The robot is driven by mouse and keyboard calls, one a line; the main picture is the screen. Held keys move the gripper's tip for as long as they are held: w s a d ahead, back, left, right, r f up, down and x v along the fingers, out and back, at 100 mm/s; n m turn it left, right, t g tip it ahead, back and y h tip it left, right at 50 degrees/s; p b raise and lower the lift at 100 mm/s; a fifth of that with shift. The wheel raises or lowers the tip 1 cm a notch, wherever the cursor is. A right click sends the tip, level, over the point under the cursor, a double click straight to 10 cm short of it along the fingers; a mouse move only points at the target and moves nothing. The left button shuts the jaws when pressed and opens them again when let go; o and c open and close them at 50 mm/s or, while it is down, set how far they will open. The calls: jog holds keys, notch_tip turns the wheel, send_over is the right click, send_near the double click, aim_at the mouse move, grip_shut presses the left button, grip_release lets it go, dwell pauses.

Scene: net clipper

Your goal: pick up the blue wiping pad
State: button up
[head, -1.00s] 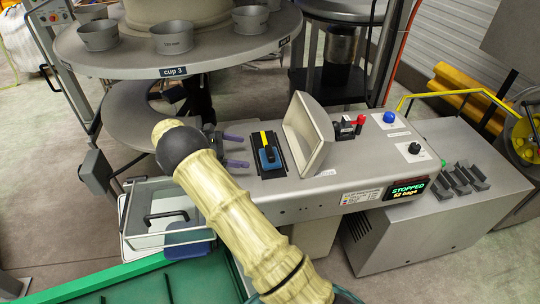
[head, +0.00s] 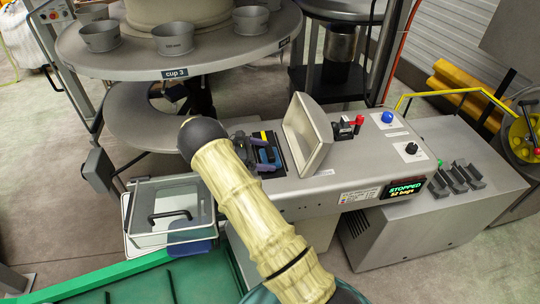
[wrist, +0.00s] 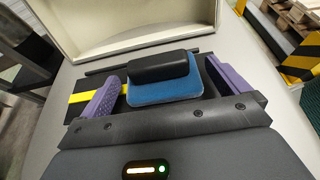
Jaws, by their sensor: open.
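The blue wiping pad (wrist: 165,91) has a black block handle on top. It lies on a dark strip with a yellow stripe, on the grey machine top. In the head view the pad (head: 267,155) is partly hidden by my gripper (head: 266,153). In the wrist view my gripper (wrist: 163,75) is open, with one purple finger on each side of the pad. Gaps show between both fingers and the pad. Whether the fingertips touch the surface I cannot tell.
A tilted screen housing (head: 308,134) stands just right of the pad. Beyond it are a red switch (head: 359,120), a blue button (head: 388,117) and a black knob (head: 411,148). A round cup table (head: 130,62) is behind left. A clear bin (head: 133,246) sits at lower left.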

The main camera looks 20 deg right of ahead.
jog(key=shift+p+x, duration=0.3)
jog(key=shift+x, duration=1.15)
jog(key=c, duration=0.8)
jog(key=shift+r, duration=0.15)
notch_tip(320, 180, up, 28)
jog(key=b, duration=0.4)
